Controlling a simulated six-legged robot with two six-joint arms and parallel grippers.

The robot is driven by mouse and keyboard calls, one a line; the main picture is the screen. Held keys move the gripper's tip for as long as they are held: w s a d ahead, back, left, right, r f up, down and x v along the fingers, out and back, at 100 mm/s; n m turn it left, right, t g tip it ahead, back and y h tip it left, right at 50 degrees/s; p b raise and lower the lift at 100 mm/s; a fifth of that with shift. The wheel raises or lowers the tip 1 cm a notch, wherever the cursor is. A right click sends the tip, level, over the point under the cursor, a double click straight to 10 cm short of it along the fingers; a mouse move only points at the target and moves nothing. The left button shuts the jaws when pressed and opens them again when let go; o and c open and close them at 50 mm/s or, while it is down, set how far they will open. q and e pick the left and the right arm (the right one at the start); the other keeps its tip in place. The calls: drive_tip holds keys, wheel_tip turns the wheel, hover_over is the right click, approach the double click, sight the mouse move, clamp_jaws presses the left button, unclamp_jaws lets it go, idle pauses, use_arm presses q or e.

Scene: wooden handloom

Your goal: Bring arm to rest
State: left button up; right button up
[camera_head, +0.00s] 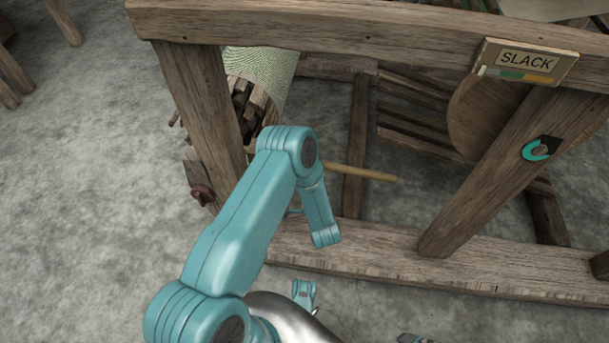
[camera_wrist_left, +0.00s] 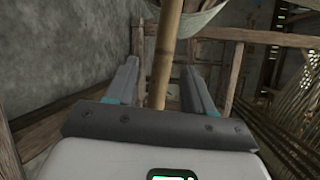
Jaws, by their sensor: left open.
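My left arm (camera_head: 240,220) comes in from the lower left in the head view. It rises to a bent elbow in front of the loom frame, and a further link hangs down from it. In the head view the left fingers cannot be made out. In the left wrist view my left gripper (camera_wrist_left: 158,66) is open, with its two fingers apart. A wooden pole (camera_wrist_left: 164,45) runs lengthwise between the fingers, with a visible gap on each side. In the head view a pale wooden rod (camera_head: 362,172) sticks out to the right behind the elbow.
The loom's top beam (camera_head: 330,32), left post (camera_head: 200,100), slanted brace (camera_head: 490,170) and bottom rail (camera_head: 440,262) surround the arm's right side. A SLACK sign (camera_head: 527,62) and a teal ring (camera_head: 537,150) are on the frame. Bare concrete floor (camera_head: 80,200) lies at left.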

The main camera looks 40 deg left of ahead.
use_arm(q)
drive_tip(key=shift+s+d+r, duration=0.15)
drive_tip(key=shift+s+d, duration=0.05)
drive_tip(key=shift+d, duration=0.05)
use_arm(e)
drive_tip(key=shift+s+d, duration=0.3)
drive_tip(key=shift+d, duration=0.1)
